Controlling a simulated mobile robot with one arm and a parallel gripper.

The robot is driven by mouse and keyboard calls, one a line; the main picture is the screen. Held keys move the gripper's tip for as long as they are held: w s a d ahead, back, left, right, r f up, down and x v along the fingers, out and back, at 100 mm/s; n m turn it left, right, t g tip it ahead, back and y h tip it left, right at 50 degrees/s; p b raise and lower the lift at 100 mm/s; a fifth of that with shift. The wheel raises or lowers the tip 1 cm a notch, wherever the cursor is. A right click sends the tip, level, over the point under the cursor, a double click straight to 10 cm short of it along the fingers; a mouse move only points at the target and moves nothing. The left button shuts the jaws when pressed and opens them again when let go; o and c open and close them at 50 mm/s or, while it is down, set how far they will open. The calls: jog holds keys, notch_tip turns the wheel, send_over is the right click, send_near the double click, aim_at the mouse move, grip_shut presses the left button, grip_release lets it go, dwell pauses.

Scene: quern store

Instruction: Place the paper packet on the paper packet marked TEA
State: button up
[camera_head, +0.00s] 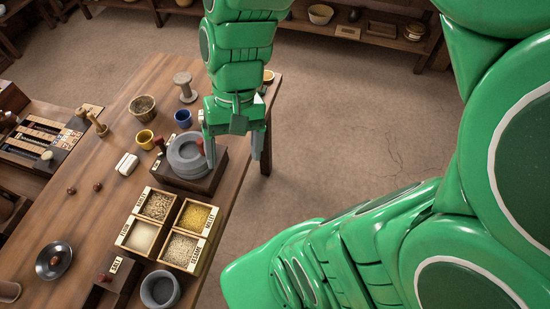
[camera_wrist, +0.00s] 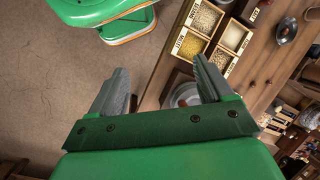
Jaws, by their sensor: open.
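A small white block-like packet (camera_head: 127,164) lies on the wooden table, left of the grey quern, in the head view. It looks like a paper packet, but I cannot read any marking on it. I cannot make out a second packet or the word TEA. My gripper (camera_head: 233,150) is open, pointing down near the table's right edge, right of the quern. In the wrist view my gripper (camera_wrist: 161,68) shows its two fingers wide apart with nothing between them. The packet is not visible there.
The quern (camera_head: 185,154) on its dark base is close to my gripper. A divided grain box (camera_head: 180,228) stands in front of it. A dark plate (camera_head: 54,260) is at left. Floor lies clear at right.

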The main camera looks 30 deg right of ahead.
jog(key=s+d+r+n+h, duration=0.1)
jog(key=s+d+h, duration=0.1)
jog(key=s+d, duration=0.3)
jog(key=shift+s+r+n+t+h, duration=0.2)
jog(key=shift+s+n+t+h, duration=0.2)
jog(key=shift+s, duration=0.45)
